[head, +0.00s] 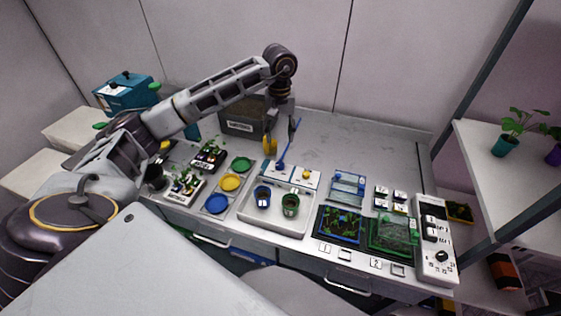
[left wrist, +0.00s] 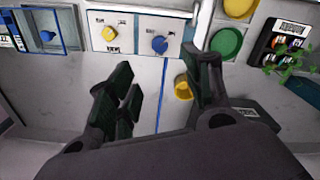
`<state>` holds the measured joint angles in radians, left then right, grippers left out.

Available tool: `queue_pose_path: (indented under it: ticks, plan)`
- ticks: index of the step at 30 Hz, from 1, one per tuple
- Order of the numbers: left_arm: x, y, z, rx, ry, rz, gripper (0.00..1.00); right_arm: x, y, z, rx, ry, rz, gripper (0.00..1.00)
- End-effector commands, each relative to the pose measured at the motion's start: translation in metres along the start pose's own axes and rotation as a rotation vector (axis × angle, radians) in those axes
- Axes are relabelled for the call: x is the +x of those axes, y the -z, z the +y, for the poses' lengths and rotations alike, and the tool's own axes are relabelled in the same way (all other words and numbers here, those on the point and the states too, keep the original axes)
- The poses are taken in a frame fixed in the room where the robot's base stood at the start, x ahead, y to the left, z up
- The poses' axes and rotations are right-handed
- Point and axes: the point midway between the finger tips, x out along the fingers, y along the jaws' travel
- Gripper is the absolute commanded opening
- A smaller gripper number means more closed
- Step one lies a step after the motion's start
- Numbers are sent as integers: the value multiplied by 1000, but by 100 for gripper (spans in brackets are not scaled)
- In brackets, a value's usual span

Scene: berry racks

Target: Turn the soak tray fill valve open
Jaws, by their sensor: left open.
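A white valve panel (head: 292,177) stands at the back edge of the white soak tray (head: 270,222). It carries a blue knob (head: 281,164) on the left and a yellow knob (head: 306,174) on the right. In the left wrist view the blue knob (left wrist: 160,44) and yellow knob (left wrist: 109,33) face the camera; their labels are too small to read, so I cannot tell which is the fill valve. My left gripper (head: 282,135) is open and empty, above the bench behind the panel. Its spread fingers (left wrist: 165,88) show apart from both knobs. My right gripper is out of view.
A blue cup (head: 262,195) and a green cup (head: 291,204) stand in the tray. A yellow object (left wrist: 183,87) is near the right finger. Coloured discs (head: 230,182) lie left of the tray. Planted trays (head: 341,226) are to the right. The bench at back right is bare.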

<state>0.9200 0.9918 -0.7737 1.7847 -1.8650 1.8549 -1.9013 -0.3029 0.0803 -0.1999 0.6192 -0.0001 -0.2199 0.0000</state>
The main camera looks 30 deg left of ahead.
Motion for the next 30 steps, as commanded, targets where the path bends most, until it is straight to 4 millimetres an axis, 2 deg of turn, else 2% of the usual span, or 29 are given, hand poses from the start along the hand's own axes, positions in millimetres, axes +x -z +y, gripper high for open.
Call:
queue_pose_path:
  ticks: [8, 14, 30]
  plan:
    - [4, 0, 0, 0, 1, -1, 50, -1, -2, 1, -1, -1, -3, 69]
    - [18, 0, 0, -1, 1, -1, 50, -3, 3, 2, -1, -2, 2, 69]
    - [80, -1, -1, -1, 2, -3, 50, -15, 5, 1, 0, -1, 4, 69]
